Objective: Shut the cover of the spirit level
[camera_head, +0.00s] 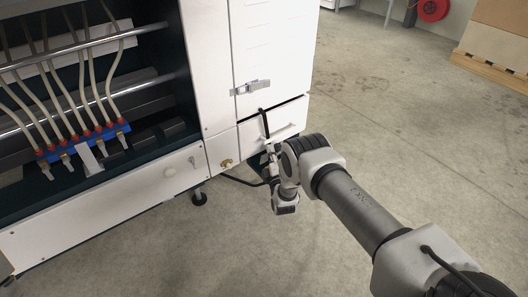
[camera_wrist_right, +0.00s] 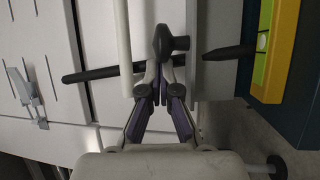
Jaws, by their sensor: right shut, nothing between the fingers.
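My right gripper (camera_head: 268,150) is at the lower front of the white cabinet, beside a low white panel (camera_head: 286,124) with a bar handle that seems to stand out from the cabinet. This panel looks like the cover. In the right wrist view the fingers of my right gripper (camera_wrist_right: 162,72) are together and hold nothing, close to a dark knob (camera_wrist_right: 164,42). A yellow-green block (camera_wrist_right: 276,48) in a dark teal recess at the right of that view looks like the spirit level. It is hidden in the head view. My left gripper is not in view.
A metal latch (camera_head: 250,88) is on the cabinet door above. A black cable (camera_head: 240,181) hangs near my right gripper. The machine's blue manifold with hoses (camera_head: 84,141) is at left. Concrete floor (camera_head: 370,100) is open to the right, with boxes on a pallet (camera_head: 490,62) farther back.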

